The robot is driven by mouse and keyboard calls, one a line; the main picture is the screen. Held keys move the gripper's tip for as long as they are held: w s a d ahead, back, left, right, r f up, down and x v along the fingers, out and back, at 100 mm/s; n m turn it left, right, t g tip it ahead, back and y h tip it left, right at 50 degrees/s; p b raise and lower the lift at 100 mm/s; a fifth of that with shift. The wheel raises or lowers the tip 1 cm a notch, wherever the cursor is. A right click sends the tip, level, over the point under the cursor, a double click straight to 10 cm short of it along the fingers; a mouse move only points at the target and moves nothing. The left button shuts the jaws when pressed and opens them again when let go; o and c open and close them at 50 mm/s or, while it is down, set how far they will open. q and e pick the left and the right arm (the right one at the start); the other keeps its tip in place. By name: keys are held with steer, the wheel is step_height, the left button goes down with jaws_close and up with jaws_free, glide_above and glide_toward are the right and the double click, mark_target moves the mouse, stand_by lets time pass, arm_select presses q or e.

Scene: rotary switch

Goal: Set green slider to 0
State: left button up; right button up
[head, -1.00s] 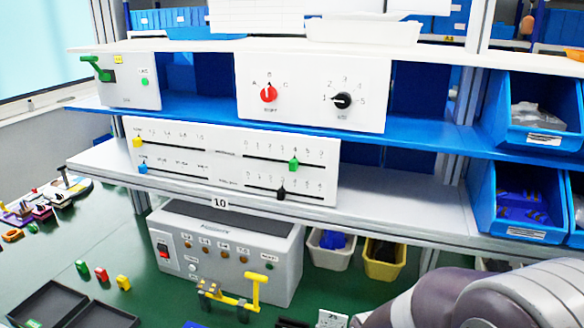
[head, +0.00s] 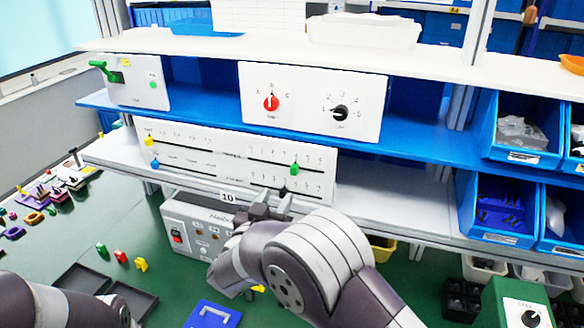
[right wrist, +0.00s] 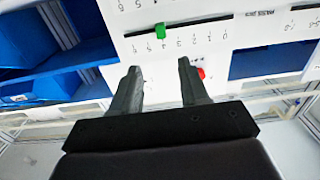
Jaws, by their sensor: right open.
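The green slider (head: 294,168) sits on the upper right track of the white slider panel (head: 220,168), right of the track's middle. The right wrist view is upside down and shows the green slider (right wrist: 160,31) left of the track's middle, with the 0 mark to the right.
A black slider (head: 283,192) is on the track below the green one. Yellow (head: 149,140) and blue (head: 155,163) sliders are at the panel's left. A knob panel (head: 312,102) stands on the shelf above. Blue bins (head: 497,207) stand at right.

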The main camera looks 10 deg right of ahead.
mark_target(293, 169)
steer(key=p+x, duration=0.4)
steer(key=x, duration=0.7)
steer(key=shift+w+r, duration=0.1)
steer(key=shift+w, duration=0.05)
steer(key=shift+w+d, duration=0.1)
steer(key=shift+w, duration=0.15)
jaws_close()
